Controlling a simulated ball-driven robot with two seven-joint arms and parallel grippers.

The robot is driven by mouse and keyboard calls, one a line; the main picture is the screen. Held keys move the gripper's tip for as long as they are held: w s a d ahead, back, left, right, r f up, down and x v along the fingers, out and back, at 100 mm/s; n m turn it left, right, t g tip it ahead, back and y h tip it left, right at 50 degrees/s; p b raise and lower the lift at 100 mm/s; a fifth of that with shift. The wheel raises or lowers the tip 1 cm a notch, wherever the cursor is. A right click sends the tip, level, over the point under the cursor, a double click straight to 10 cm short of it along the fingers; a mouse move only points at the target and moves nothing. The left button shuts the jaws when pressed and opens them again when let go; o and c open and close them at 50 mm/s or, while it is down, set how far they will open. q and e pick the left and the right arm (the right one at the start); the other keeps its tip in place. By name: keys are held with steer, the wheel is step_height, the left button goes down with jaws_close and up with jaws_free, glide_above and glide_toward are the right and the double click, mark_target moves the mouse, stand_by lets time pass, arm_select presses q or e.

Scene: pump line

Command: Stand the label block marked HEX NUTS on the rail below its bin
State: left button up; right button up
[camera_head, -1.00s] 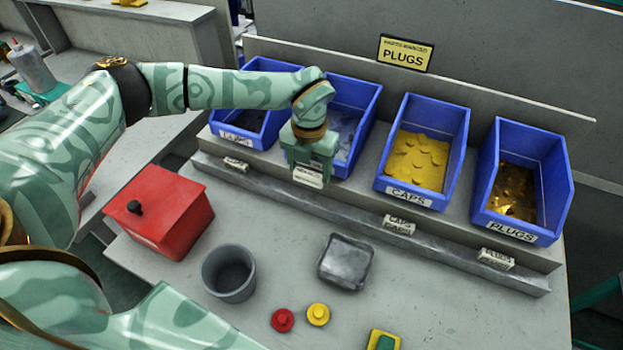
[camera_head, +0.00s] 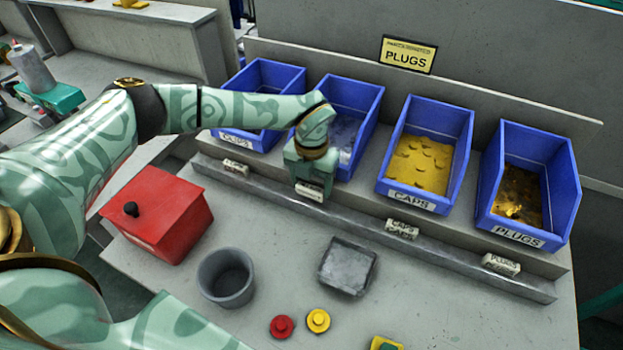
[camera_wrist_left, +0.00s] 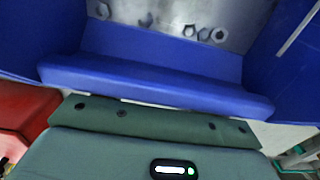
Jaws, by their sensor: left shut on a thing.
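My left gripper (camera_head: 312,184) is shut on the white label block (camera_head: 310,192), which sticks out below its fingers. The block's lettering is too small to read. It is in front of the second bin from the left (camera_head: 366,108), at the height of the grey rail (camera_head: 350,213); I cannot tell whether it touches. That bin holds grey metal pieces, and its front label is hidden behind the gripper. In the left wrist view, hex nuts (camera_wrist_left: 205,33) lie in the blue bin (camera_wrist_left: 150,82) beyond the gripper body, which hides the block. My right gripper is not in view.
Label blocks for clips (camera_head: 236,168), caps (camera_head: 401,229) and plugs (camera_head: 500,264) stand on the rail. A red box (camera_head: 160,215), a grey cup (camera_head: 226,277), a grey tray (camera_head: 347,267) and red and yellow buttons (camera_head: 318,320) occupy the bench. A PLUGS sign (camera_head: 408,55) hangs behind.

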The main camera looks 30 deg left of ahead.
mark_target(311, 186)
arm_select(q)
steer(key=o, duration=1)
steer(key=shift+s+f, duration=0.1)
steer(key=shift+f, duration=0.05)
step_height(311, 186, up, 13)
steer(key=p, duration=0.2)
steer(key=shift+p, duration=0.35)
